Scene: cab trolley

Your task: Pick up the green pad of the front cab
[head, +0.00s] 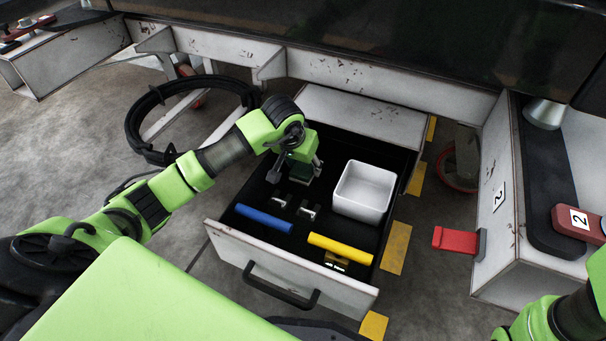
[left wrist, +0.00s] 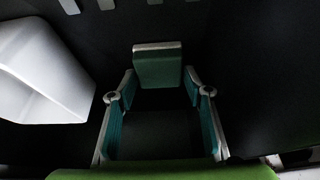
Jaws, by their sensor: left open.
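The green pad (left wrist: 158,68) is a small dark green block with a pale edge along its top in the left wrist view. It lies on the dark floor of the open drawer (head: 285,268). In the head view the pad (head: 301,174) is mostly hidden beneath my left gripper (head: 297,168). My left gripper is open and points down into the drawer. In the left wrist view its two fingers stand apart, one on each side of the pad's near end. I cannot tell whether they touch it. My right gripper is out of view.
A white bin (head: 363,192) stands in the drawer right of my left gripper. A blue bar (head: 264,219), a yellow bar (head: 340,249) and small metal clips (head: 309,210) lie nearer the drawer front. A red block (head: 454,241) sticks out from the right-hand cabinet (head: 500,205).

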